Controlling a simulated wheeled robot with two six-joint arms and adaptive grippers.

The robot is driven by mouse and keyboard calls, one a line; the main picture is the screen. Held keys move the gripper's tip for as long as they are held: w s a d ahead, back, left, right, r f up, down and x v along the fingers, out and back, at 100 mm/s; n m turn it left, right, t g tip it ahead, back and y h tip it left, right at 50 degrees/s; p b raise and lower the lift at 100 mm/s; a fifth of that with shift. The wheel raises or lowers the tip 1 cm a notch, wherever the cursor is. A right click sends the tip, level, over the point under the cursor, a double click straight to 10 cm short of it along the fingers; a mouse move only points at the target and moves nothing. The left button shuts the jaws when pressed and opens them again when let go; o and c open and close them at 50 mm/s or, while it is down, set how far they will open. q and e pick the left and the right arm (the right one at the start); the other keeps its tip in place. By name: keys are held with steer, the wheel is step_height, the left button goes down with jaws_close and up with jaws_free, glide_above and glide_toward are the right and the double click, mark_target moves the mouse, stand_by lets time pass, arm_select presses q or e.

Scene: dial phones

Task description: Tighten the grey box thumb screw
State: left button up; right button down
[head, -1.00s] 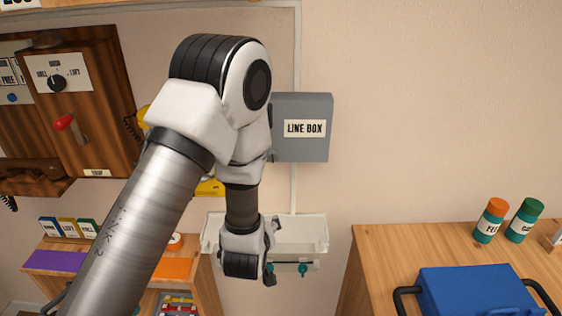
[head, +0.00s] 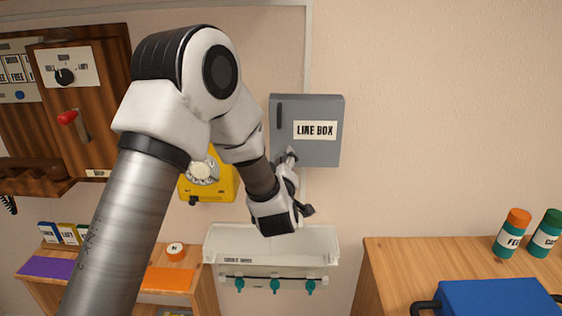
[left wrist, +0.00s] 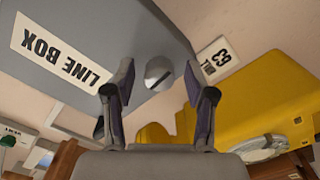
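The grey line box (head: 320,152) hangs on the wall in the head view, its door shut. In the left wrist view the box (left wrist: 95,35) appears upside down. A round grey thumb screw (left wrist: 158,72) with a dark slot shows there, between and just beyond my fingertips. My left gripper (left wrist: 158,80) is open, one finger on each side of the screw, with no clear contact. In the head view my left gripper (head: 290,157) is at the box's lower left edge, partly covered by my wrist; the screw cannot be made out there. My right gripper is not in view.
A yellow phone (head: 215,183) hangs left of the box, close to my wrist, and fills the right of the wrist view. A white tray (head: 325,240) with teal hooks is below. Right are a wooden cabinet (head: 390,265) and a blue case (head: 490,298).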

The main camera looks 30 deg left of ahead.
arm_select(q)
jaws_close()
